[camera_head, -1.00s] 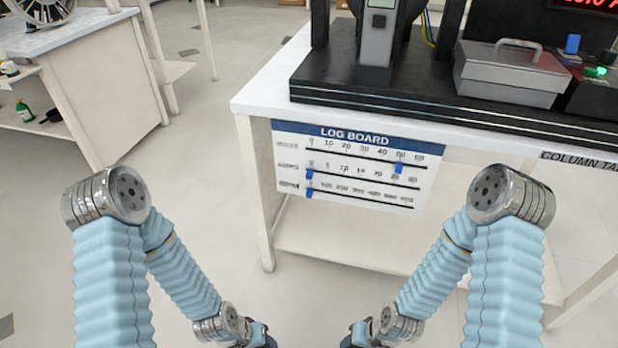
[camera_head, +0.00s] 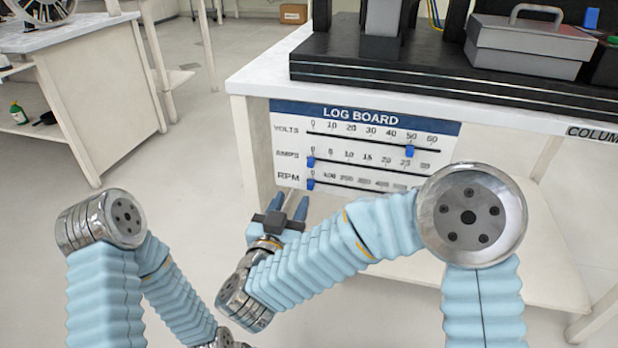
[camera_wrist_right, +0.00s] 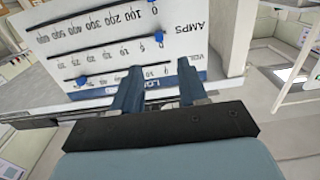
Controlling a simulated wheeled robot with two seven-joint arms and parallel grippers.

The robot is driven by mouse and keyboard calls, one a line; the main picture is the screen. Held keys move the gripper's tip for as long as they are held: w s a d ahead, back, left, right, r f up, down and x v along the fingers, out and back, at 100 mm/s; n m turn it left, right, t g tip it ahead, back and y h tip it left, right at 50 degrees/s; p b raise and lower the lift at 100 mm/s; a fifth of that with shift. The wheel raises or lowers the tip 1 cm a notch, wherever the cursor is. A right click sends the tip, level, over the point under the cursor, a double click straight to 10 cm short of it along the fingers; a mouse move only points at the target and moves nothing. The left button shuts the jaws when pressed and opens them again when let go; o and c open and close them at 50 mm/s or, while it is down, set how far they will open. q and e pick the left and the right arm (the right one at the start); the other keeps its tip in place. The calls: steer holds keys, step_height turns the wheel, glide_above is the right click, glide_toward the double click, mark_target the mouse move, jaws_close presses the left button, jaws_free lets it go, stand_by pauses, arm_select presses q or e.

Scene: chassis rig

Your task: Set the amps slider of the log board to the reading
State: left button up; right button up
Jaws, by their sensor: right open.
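The log board (camera_head: 365,113), a white panel with a blue header, hangs on the front of the table. Its amps slider (camera_head: 311,161), a blue knob, is at 0 on the middle scale. In the right wrist view the board is upside down and the amps slider (camera_wrist_right: 159,38) shows beyond the fingertips. My right gripper (camera_head: 290,202) is open and empty, below and a little left of the amps slider in the head view. Its two fingers (camera_wrist_right: 160,70) show apart in the wrist view. My left gripper is out of view. No reading is visible now.
The volts slider (camera_head: 409,150) is at about 50 and the RPM slider (camera_head: 310,183) at 0. A grey metal box (camera_head: 525,45) stands on the black base (camera_head: 430,80) above the board.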

mark_target(310, 164)
steer(key=x, duration=1.3)
steer(key=shift+w+d+r, duration=0.1)
steer(key=shift+w+d, duration=0.05)
steer(key=shift+w, duration=0.1)
jaws_close()
